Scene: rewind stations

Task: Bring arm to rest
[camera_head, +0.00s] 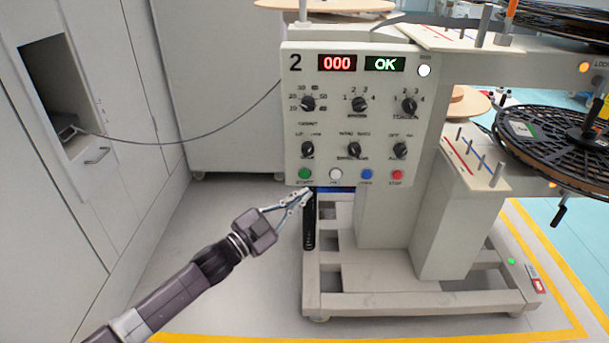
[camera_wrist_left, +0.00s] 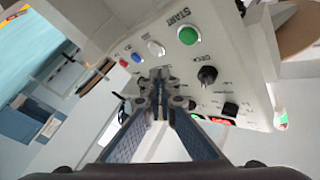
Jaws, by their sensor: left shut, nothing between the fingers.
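My left arm comes in from the lower left in the head view. Its gripper (camera_head: 303,197) is shut and empty, just below the lower left corner of the control panel (camera_head: 318,125). The green start button (camera_head: 305,174) is a little above the fingertips. In the left wrist view the shut fingers (camera_wrist_left: 159,80) point toward the panel, with the green start button (camera_wrist_left: 188,35) above and to the right of them. I cannot tell whether the fingertips touch the panel. My right gripper is not in view.
The panel displays "000" and "OK" on station 2. White (camera_head: 335,174), blue (camera_head: 367,174) and red (camera_head: 397,175) buttons sit in its bottom row. A black reel (camera_head: 560,145) stands at right. A cable runs from a wall recess (camera_head: 55,95). Floor at left is clear.

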